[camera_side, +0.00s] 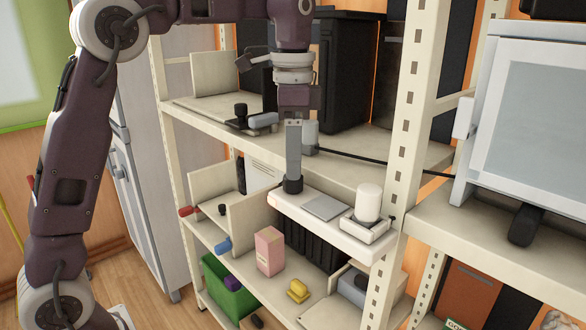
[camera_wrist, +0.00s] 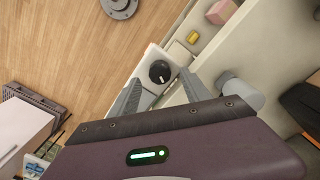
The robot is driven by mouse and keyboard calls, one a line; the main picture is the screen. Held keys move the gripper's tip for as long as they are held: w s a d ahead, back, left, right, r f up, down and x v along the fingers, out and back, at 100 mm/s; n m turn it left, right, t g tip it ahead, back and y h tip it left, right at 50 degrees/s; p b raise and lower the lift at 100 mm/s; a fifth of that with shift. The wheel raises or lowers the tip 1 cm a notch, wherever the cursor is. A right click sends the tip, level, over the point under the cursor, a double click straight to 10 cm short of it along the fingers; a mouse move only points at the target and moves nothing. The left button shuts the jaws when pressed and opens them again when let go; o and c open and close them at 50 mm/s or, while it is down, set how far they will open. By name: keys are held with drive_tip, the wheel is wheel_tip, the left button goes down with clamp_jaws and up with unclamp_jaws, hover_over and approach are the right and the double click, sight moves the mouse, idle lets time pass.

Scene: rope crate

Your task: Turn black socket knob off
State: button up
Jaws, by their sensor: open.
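The black socket knob (camera_side: 292,185) sits at the left end of a white socket panel (camera_side: 337,228) fixed along the shelf edge. In the wrist view the knob (camera_wrist: 160,72) is round with a pale pointer line, on the end of the white panel. My gripper (camera_side: 294,174) points down directly over the knob, its fingertips at or just above the knob's top. In the wrist view my gripper (camera_wrist: 162,76) is open, with one finger on each side of the knob. I cannot tell whether either finger touches it.
A white cylinder (camera_side: 368,202) stands at the panel's right end, beside a shelf post (camera_side: 407,120). A grey block (camera_side: 310,137) stands close behind my fingers. A black cable (camera_side: 365,160) runs across the shelf. Below are a pink box (camera_side: 269,250) and a green bin (camera_side: 225,292).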

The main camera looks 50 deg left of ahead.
sight(293, 182)
drive_tip(key=shift+f, duration=1.45)
clamp_jaws()
drive_tip(key=shift+n, duration=0.3)
drive_tip(key=n, duration=0.5)
drive_tip(key=shift+n, duration=0.3)
drive_tip(key=n, duration=0.5)
drive_tip(key=shift+r+n, duration=0.1)
drive_tip(key=shift+n, duration=0.2)
unclamp_jaws()
